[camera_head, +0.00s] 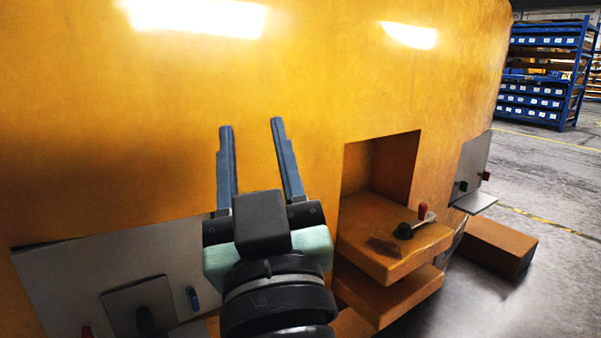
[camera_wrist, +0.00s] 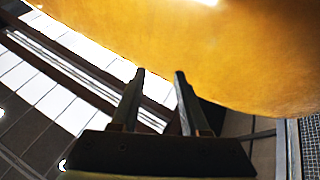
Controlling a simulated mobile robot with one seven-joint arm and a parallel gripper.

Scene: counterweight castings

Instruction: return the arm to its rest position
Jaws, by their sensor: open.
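My gripper (camera_head: 250,128) is raised in front of the big orange casting (camera_head: 330,70) in the head view. Its two fingers are apart, with nothing between them. In the wrist view my gripper (camera_wrist: 160,75) also shows two spread, empty fingers, with the curved orange surface (camera_wrist: 240,50) beyond them. I cannot tell the exact gap between the fingertips and the casting. My wrist hides part of the casting's lower middle.
A grey panel (camera_head: 120,285) with small handles is at lower left. An orange block (camera_head: 490,248) lies on the floor; blue shelving (camera_head: 545,70) stands far right.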

